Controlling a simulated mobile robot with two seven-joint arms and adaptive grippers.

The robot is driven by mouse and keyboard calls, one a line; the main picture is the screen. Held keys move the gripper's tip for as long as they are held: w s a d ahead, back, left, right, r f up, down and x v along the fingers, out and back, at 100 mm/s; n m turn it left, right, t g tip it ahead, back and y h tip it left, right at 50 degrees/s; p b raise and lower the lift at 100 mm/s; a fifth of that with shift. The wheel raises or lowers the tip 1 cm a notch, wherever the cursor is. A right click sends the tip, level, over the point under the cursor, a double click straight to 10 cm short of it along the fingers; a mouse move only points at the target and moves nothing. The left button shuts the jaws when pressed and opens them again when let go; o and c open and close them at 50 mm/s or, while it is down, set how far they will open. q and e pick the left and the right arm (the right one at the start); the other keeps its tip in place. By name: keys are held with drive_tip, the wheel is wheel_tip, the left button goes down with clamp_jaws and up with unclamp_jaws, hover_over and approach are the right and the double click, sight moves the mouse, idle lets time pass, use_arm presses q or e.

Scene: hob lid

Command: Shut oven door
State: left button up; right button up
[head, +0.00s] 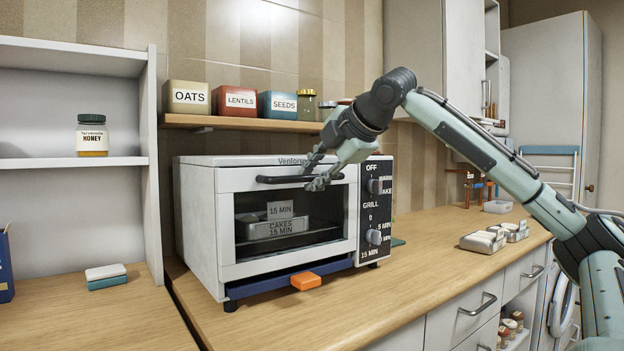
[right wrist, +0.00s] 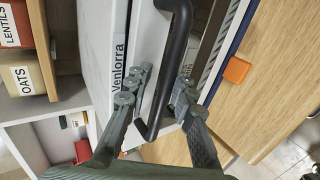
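The white toaster oven (head: 200,215) stands on the wooden counter. Its glass-fronted door (head: 290,225) is upright in the front and looks shut or nearly shut; I cannot tell if a small gap remains. The black bar handle (head: 275,180) runs along the door's top edge; it also shows in the right wrist view (right wrist: 172,70). My right gripper (head: 316,174) is at the handle's right part. In the right wrist view its fingers (right wrist: 157,98) are apart, one on each side of the handle, not clamped on it. My left gripper is out of view.
An orange block (head: 305,281) sits at the blue tray (head: 262,284) under the door. A shelf with labelled tins (head: 240,101) hangs above. Trays (head: 483,241) stand at right. The front counter is clear.

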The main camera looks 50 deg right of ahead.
drive_tip(key=shift+f, duration=0.15)
drive_tip(key=shift+a, duration=0.1)
drive_tip(key=v, duration=1.2)
idle(0.5)
